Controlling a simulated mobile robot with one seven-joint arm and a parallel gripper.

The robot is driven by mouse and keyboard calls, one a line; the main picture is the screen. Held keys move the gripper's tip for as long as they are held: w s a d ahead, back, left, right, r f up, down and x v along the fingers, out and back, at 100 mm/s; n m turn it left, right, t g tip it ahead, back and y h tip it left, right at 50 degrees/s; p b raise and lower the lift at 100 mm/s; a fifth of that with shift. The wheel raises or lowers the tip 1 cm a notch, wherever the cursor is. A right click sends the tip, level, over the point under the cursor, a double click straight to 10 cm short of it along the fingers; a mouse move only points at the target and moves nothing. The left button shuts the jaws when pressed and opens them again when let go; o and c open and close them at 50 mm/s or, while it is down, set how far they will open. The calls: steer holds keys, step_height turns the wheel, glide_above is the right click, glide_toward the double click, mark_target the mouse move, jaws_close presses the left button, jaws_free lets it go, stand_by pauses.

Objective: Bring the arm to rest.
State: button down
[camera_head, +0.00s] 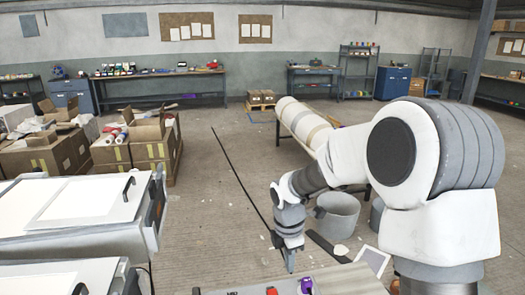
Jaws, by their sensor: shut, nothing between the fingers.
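My arm stands at the right of the head view and reaches to the left, its white and grey links large in the foreground. My gripper (290,261) hangs from its end, pointing down, just beyond the far edge of a grey bench top (340,283) as the picture shows it. The fingers look close together and hold nothing that I can see. The gripper is small in the picture.
A grey bucket (338,217) and a long white roll (303,122) are beyond the arm. White-topped moulds (85,200) and cardboard boxes (150,147) stand at the left.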

steer(key=s+d+r+m+t+p, duration=0.1)
steer(key=s+d+r+m+t, duration=0.1)
steer(key=s+r+m, duration=0.7)
steer(key=s+d+r+m+t, duration=0.2)
steer(key=s+d+r+m, duration=0.3)
steer(key=s+r+m, duration=0.5)
steer(key=s+m, duration=0.2)
steer(key=s, duration=0.3)
steer(key=shift+r+m+t+y+p, duration=0.2)
steer(key=shift+m+t+y+p, duration=0.1)
steer(key=shift+p, duration=0.05)
